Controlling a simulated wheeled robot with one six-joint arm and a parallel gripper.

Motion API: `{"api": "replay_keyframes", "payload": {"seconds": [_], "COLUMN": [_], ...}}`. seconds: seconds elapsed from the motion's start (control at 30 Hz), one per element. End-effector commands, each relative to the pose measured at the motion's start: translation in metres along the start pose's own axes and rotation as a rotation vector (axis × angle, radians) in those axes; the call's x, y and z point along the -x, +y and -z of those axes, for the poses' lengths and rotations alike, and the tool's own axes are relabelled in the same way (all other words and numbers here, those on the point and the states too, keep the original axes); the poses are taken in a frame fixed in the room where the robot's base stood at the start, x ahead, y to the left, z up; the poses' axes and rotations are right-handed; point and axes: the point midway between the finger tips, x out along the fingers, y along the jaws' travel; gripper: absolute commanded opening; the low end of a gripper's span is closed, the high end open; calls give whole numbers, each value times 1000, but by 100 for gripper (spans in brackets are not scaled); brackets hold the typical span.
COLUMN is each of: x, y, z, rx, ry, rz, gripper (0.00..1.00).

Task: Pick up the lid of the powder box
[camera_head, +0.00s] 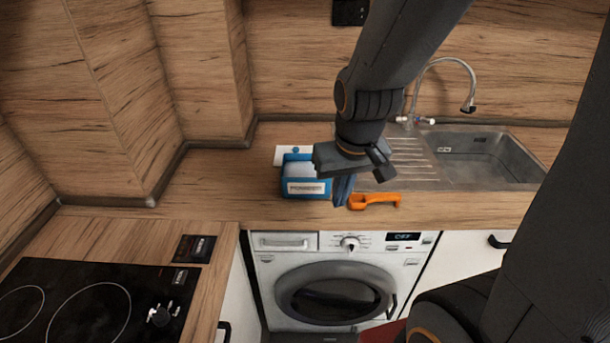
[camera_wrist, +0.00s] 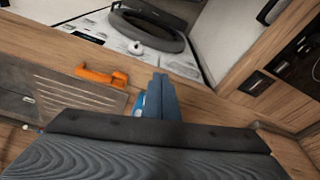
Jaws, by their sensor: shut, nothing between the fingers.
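The blue powder box (camera_head: 305,188), with a white POWDER label, stands on the wooden counter left of the sink. Its top looks open, with white inside. A flat white piece with a blue knob (camera_head: 282,155) shows behind the box; it looks like the lid, but whether it touches the box is unclear. My gripper (camera_head: 343,190) is shut and empty, its blue fingers pointing down just right of the box. In the wrist view the closed fingers (camera_wrist: 162,95) cover most of the box; only a blue sliver (camera_wrist: 139,104) shows beside them.
An orange handled scoop-like object (camera_head: 374,200) lies on the counter right of my fingers. The steel sink (camera_head: 470,155) with its tap (camera_head: 470,100) is further right. A washing machine (camera_head: 330,285) is below, and a black hob (camera_head: 90,300) is front left. Counter left of the box is clear.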

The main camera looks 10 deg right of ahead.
Motion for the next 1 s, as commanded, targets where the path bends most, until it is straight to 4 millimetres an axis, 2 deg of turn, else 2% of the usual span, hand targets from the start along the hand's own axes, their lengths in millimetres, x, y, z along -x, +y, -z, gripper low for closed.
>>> {"api": "replay_keyframes", "payload": {"seconds": [0.43, 0.57, 0.67, 0.7, 0.77, 0.8, 1.0], "x": [0, -3, -15, -22, -36, -46, -100], "y": [0, 0, 2, 2, 3, 4, 9], "z": [0, 8, 36, 54, 87, 111, 230], "rx": [0, 6, 30, 48, 82, 108, 256], "ry": [0, 2, 7, 9, 16, 22, 58], "rz": [0, 2, 8, 13, 22, 30, 80], "gripper": [0, 20, 37, 42, 42, 42, 42]}}
